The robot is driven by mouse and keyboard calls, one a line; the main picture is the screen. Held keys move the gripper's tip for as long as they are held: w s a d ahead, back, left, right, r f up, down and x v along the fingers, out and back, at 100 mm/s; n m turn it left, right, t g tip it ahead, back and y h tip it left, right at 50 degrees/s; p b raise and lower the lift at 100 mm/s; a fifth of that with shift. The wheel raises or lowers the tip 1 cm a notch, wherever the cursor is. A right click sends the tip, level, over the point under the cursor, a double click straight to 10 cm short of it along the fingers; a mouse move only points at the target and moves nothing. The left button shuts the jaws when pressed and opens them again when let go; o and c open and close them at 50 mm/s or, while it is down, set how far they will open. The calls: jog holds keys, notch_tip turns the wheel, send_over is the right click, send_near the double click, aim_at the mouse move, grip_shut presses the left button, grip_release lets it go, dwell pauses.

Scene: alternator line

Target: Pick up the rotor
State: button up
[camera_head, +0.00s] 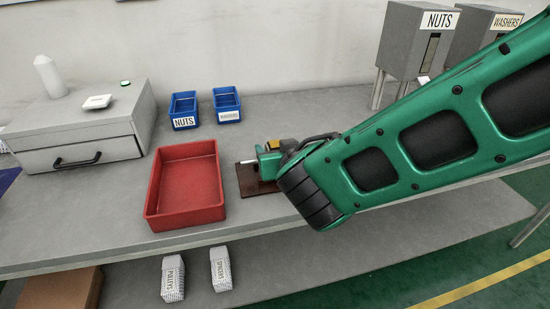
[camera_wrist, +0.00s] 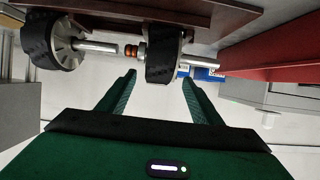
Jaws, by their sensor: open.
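In the wrist view, the rotor (camera_wrist: 163,58) shows as a dark cylinder with a silver shaft and copper-coloured rings at its left end. Its body lies across the gap between the fingers of my gripper (camera_wrist: 159,82), which is open, with a finger on each side. I cannot tell how deep the rotor sits between them. A second dark round part (camera_wrist: 50,42) with a silver shaft is to its left, end to end with it. In the head view, my arm hides the rotor and most of my gripper above a dark brown board (camera_head: 248,181).
A red tray (camera_head: 152,198) stands left of the board. Blue bins for nuts (camera_head: 184,123) and washers (camera_head: 229,116) stand behind. A grey drawer box (camera_head: 60,135) is at the left, and grey dispensers (camera_head: 408,45) are at the back right. The bench front (camera_head: 100,232) is bare.

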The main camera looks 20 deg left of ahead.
jog(key=shift+x, duration=1.35)
jog(key=shift+c, duration=0.6)
grip_shut()
jog(key=shift+w+r, duration=0.1)
jog(key=shift+r, duration=0.15)
